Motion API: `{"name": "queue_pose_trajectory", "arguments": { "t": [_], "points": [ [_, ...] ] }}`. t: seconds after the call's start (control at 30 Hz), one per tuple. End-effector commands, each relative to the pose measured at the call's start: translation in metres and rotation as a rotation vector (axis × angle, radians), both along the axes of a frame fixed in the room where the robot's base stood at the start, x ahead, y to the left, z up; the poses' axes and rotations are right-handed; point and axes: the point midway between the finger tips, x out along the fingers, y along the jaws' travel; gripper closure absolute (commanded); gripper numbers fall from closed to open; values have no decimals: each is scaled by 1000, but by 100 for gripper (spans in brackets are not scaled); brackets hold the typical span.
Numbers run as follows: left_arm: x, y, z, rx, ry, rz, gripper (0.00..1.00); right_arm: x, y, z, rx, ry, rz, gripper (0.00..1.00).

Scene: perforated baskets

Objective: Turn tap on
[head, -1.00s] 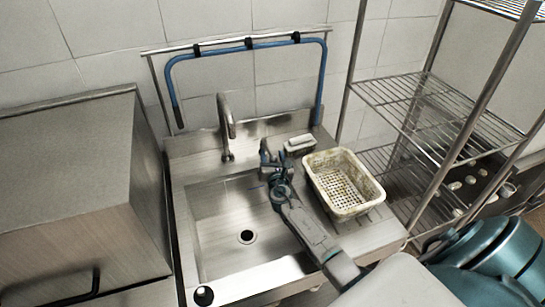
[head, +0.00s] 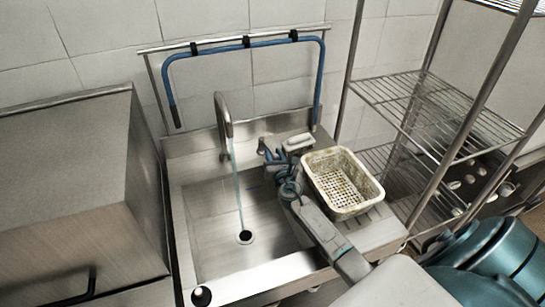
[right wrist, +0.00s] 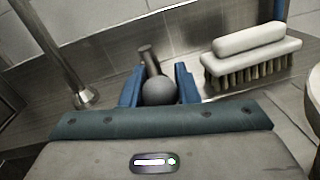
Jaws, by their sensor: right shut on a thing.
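The curved metal tap (head: 222,115) stands at the back of the steel sink (head: 205,225). A thin stream of water (head: 236,180) runs from its spout down to the drain. My right gripper (head: 269,152) is at the sink's back right, beside the tap. In the right wrist view its blue fingers (right wrist: 160,88) are shut around the tap handle (right wrist: 158,88), a grey round knob with a short lever pointing up and away. The tap's base pipe (right wrist: 72,75) shows to the left there. My left gripper is not in view.
A scrubbing brush (right wrist: 250,55) lies just right of the handle. A dirty white perforated basket (head: 343,180) stands on the drainboard. A steel box-shaped unit (head: 70,180) is at left and a wire shelf rack (head: 430,110) at right. A blue hose (head: 225,46) hangs on the wall rail.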

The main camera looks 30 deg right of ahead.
Motion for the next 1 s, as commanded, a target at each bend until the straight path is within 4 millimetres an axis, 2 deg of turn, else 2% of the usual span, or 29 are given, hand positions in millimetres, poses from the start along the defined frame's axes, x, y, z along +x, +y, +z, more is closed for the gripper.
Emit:
{"name": "queue_pose_trajectory", "arguments": {
  "t": [0.1, 0.13, 0.23, 0.5, 0.63, 0.77, 1.0],
  "points": [
    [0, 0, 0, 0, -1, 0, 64, 0, 0, 0, 0, 1, -1, 100],
    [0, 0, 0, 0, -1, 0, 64, 0, 0, 0, 0, 1, -1, 70],
    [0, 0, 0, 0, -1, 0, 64, 0, 0, 0, 0, 1, -1, 50],
    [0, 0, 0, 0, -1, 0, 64, 0, 0, 0, 0, 1, -1, 50],
    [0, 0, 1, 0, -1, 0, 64, -7, 2, -1, 0, 1, -1, 50],
    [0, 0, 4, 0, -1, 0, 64, -25, 8, 0, 1, 2, 0, 50],
    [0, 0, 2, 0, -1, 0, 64, -70, 23, -2, 1, 2, 0, 50]
  ]
}}
